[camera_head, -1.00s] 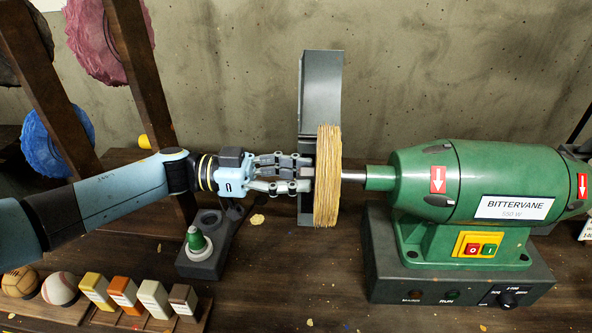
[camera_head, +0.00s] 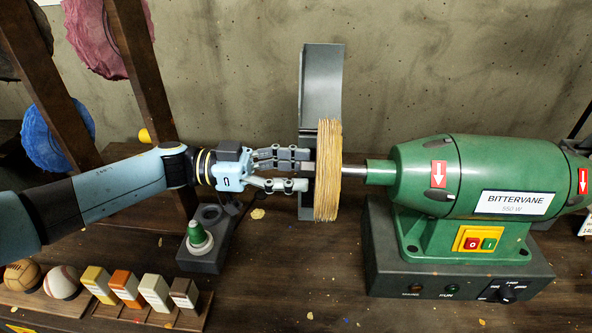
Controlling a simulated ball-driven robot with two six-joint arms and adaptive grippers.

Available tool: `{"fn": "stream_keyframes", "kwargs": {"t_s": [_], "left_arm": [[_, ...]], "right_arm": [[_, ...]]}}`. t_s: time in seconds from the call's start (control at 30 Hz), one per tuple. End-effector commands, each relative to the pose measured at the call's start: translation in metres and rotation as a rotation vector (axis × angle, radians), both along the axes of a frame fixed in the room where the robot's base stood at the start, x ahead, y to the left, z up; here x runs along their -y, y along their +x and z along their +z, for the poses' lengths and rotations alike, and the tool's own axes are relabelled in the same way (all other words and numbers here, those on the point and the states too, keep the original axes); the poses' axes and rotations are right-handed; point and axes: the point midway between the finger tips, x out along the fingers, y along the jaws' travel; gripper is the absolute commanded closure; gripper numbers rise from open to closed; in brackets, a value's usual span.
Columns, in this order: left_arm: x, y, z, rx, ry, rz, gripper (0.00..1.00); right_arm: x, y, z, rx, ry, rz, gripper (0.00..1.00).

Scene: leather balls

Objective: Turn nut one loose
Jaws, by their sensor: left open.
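The tan buffing wheel (camera_head: 328,172) stands upright on the shaft (camera_head: 354,173) of the green motor (camera_head: 470,180), seen almost edge-on. My left gripper (camera_head: 306,170) reaches in from the left, its open fingers at the wheel's left face. The nut is not visible; the fingers and wheel hide that spot, so I cannot tell whether the fingers touch it. My right gripper is out of view.
A grey guard (camera_head: 321,90) stands behind the wheel. A dark holder (camera_head: 204,255) with a green-tipped cone (camera_head: 198,237) sits below my left arm. Coloured bars (camera_head: 126,288) and balls (camera_head: 62,282) line the front left.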

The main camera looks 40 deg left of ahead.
Motion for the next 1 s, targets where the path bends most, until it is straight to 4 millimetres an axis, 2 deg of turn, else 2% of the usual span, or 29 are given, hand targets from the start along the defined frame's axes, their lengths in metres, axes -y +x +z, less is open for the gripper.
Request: {"fn": "stream_keyframes", "kwargs": {"t_s": [0.5, 0.7, 1.0], "left_arm": [[-0.086, -0.053, -0.001, -0.006, 0.002, 0.001, 0.53], [-0.098, -0.060, -0.001, -0.003, 0.002, 0.001, 0.53], [-0.099, -0.061, -0.001, -0.003, 0.001, 0.000, 0.53]], "right_arm": [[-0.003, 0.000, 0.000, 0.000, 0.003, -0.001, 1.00], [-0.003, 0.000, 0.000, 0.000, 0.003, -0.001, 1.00], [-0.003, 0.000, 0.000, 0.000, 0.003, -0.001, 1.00]]}}
